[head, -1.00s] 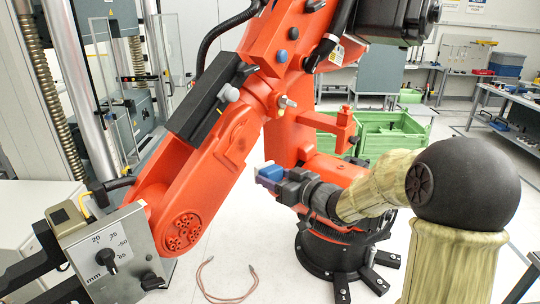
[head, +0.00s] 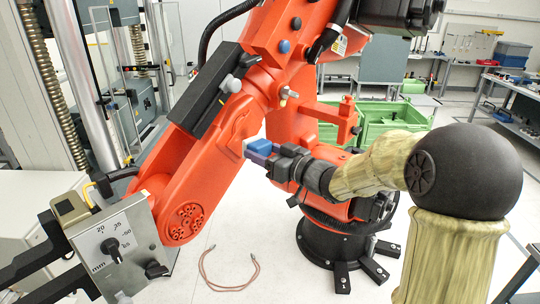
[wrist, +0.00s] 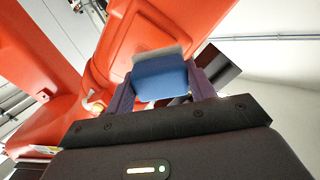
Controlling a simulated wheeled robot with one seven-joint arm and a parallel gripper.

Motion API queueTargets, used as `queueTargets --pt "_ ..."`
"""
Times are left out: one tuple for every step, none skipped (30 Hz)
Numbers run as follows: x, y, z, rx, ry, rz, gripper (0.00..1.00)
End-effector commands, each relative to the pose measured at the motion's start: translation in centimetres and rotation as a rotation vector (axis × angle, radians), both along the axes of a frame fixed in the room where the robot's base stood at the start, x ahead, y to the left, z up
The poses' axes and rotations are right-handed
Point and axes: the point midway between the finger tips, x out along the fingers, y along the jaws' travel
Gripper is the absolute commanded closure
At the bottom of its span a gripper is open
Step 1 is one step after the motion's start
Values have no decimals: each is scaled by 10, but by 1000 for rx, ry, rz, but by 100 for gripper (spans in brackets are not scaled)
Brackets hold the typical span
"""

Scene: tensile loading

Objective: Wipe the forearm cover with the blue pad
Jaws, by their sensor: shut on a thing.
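The blue pad (head: 258,145) is between the jaws of my gripper (head: 263,153). In the wrist view the pad (wrist: 160,78) sits between the two purple-grey fingers, with a light grey layer along its far edge. The large orange robot's forearm, whose smooth casing I take as the forearm cover (head: 200,163), slopes down to the left. In the head view the pad overlaps the forearm's right edge. In the wrist view orange casing (wrist: 145,22) lies beyond the pad. I cannot tell whether the pad touches it.
A grey control box (head: 118,242) with a dial stands at lower left. Green crates (head: 395,120) stand behind the orange robot. A reddish cable (head: 230,288) lies on the floor. A black box (head: 205,90) is fixed along the orange arm.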

Motion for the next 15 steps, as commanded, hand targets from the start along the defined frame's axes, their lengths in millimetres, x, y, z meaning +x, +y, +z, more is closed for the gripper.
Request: queueTargets --pt "3 4 0 1 -1 2 64" --pt "5 7 0 1 -1 2 64" --pt "8 10 0 2 0 3 64" --pt "10 12 0 2 0 2 64" --pt "12 14 0 1 -1 2 64" --pt "14 16 0 2 -1 2 64" --pt "16 18 0 2 -1 2 64" --pt "17 20 0 1 -1 2 64" --pt "19 22 0 1 -1 2 64" --pt "20 23 0 1 -1 2 64" --pt "20 24 0 1 -1 2 64" --pt "21 25 0 1 -1 1 64" --pt "22 25 0 1 -1 1 64" --pt "22 25 0 1 -1 1 64" --pt "22 25 0 1 -1 1 64"
